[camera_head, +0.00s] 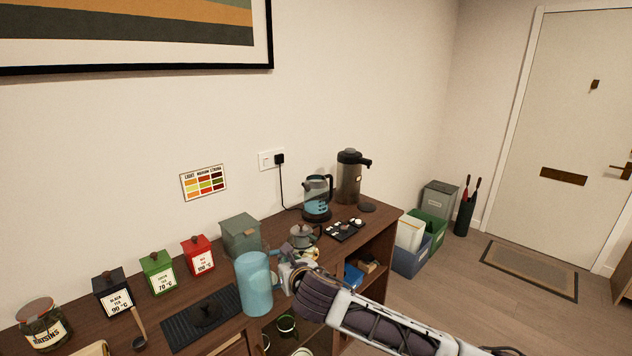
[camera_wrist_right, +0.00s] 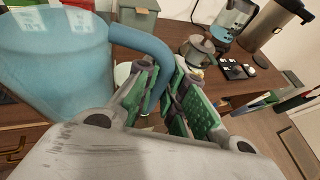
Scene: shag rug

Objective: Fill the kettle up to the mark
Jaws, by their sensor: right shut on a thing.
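A kettle (camera_head: 317,204) with a clear, blue-tinted body and black handle stands upright at the back of the wooden counter. It also shows in the right wrist view (camera_wrist_right: 234,20); I cannot make out its mark or water level clearly. A light blue jug (camera_head: 254,285) is upright at the counter's front, well to the left of the kettle. It fills the left of the right wrist view (camera_wrist_right: 55,65). My right gripper (camera_head: 288,274) is shut on the jug's handle (camera_wrist_right: 163,58). The jug's contents are hidden. My left gripper is not in view.
A dark pump flask (camera_head: 349,180) stands right of the kettle. A small teapot (camera_head: 302,237) and a black tray (camera_head: 345,230) with small items lie between jug and kettle. A grey-green box (camera_head: 240,236) and tea tins (camera_head: 198,257) stand behind and left. A cord runs to the wall socket.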

